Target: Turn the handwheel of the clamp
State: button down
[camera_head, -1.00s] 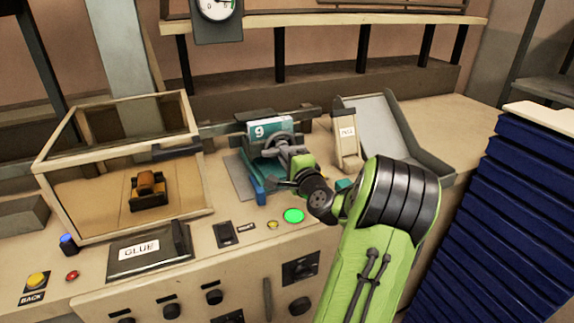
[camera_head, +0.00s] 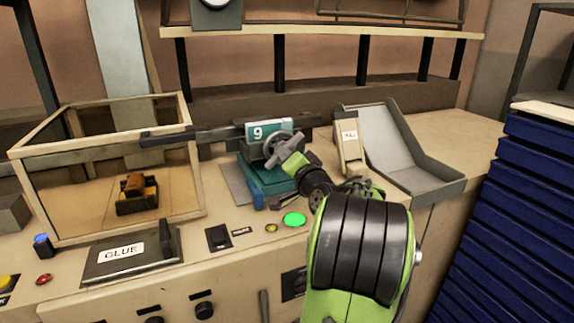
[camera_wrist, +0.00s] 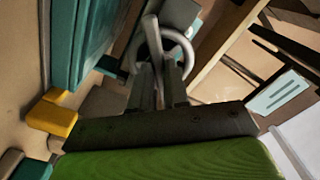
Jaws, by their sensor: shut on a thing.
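The clamp (camera_head: 268,180) is a teal device on the bench, with a teal block marked 9 (camera_head: 259,132) at its back. Its grey handwheel (camera_head: 273,146) faces my arm. My gripper (camera_head: 287,153) reaches it from the front right. In the wrist view the handwheel (camera_wrist: 184,46) is a grey ring with a spoke, and my gripper (camera_wrist: 158,80) has its two dark fingers shut on it. The exact contact at the fingertips is partly hidden.
A glass-sided box (camera_head: 107,168) stands left, with a GLUE panel (camera_head: 126,250) in front. A lit green button (camera_head: 294,219) lies just before the clamp. A small labelled stand (camera_head: 350,150) and a grey chute (camera_head: 400,155) are right. Blue drawers (camera_head: 540,215) stand far right.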

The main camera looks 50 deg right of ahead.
jog(key=shift+f, duration=0.1)
dwell(0.3)
jog(key=c, duration=1.1)
grip_release()
jog(key=b+v, duration=0.1)
jog(key=v, duration=1.4)
jog(key=shift+s+a+b, duration=0.15)
jog(key=shift+s+b, duration=0.15)
